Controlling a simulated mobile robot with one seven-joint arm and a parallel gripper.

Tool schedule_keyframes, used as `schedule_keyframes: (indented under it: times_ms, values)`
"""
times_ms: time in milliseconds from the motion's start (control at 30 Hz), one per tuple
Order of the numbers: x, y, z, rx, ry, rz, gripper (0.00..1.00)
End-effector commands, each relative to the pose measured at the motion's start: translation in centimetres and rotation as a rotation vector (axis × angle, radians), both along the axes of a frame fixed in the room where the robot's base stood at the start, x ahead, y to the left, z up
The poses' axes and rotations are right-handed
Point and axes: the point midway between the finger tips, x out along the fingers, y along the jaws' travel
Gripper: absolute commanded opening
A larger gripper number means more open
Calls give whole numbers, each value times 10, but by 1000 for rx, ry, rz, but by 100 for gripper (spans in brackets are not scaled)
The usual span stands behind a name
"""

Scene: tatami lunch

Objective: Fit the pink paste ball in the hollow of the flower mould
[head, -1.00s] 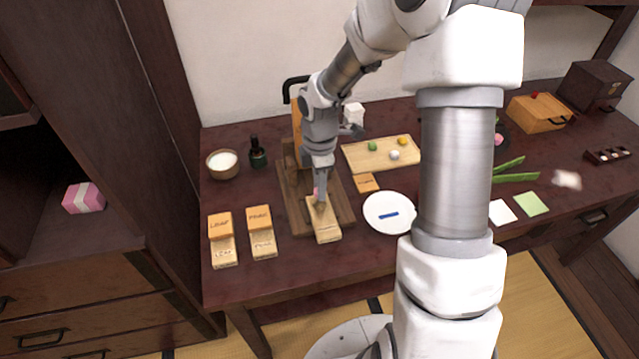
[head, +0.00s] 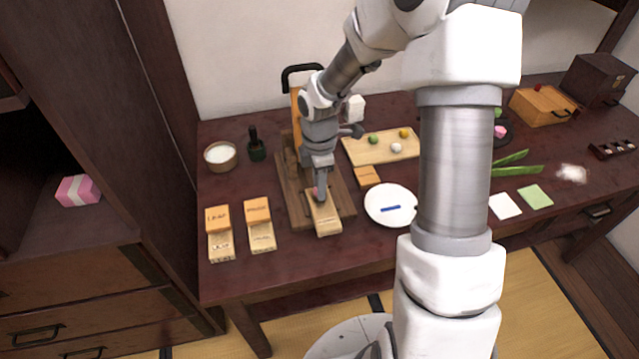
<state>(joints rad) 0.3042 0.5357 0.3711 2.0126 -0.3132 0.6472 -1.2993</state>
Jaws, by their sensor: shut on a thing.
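My gripper (head: 320,194) points down at the upper end of a pale wooden mould block (head: 326,222). I cannot tell whether the ball touches the block.
Labelled mould blocks (head: 257,211) stand to the left. A white plate (head: 378,196) with a blue strip is close on the right. Behind it is a board (head: 360,152) with green, white and yellow balls. A tall press frame with a black handle (head: 299,70) rises behind my gripper.

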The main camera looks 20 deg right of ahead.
Motion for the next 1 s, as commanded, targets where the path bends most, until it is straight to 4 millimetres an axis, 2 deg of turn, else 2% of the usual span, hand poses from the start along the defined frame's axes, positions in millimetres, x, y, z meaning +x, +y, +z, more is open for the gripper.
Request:
schedule_keyframes:
  times_ms: [767,800,933,967,1000]
  values:
    - [0,0,-9,0,0,0,0]
    - [0,0,-9,0,0,0,38]
    - [0,0,-9,0,0,0,62]
    - [0,0,-9,0,0,0,66]
    - [0,0,-9,0,0,0,66]
